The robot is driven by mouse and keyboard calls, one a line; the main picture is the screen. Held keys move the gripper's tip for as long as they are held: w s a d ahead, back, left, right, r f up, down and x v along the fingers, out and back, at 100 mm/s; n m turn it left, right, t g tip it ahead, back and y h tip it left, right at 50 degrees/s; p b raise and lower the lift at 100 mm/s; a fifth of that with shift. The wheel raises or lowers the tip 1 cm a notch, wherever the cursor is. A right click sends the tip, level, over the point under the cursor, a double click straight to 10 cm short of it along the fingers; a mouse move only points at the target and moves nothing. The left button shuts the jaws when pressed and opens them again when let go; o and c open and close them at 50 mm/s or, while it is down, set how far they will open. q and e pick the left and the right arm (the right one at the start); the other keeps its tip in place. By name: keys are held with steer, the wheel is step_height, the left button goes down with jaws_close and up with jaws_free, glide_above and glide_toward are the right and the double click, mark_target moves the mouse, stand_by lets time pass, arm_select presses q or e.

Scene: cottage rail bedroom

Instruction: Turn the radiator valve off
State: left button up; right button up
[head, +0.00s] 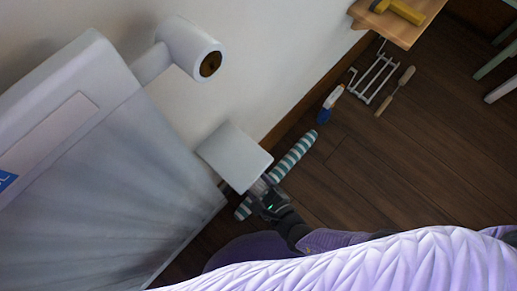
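The radiator (110,165) is a large white panel on the left. A thick white cylinder with a brown round end, which looks like the radiator valve (185,45), sticks out beside its upper edge, close to the wall. One dark gripper (262,188), seemingly my right, is low in the middle, well below and right of the valve. Its fingers are at the edge of a white square block (235,157). Whether it touches or grips the block cannot be told. My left gripper is not in view.
A teal-striped roll (293,155) lies on the dark floor (410,150) behind the gripper. A wooden shelf (400,28) is at the top right. Pale lavender quilting (370,265) fills the bottom.

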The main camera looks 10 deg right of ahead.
stand_by(0.4)
steer(key=o, duration=1.2)
steer(key=shift+o, duration=0.2)
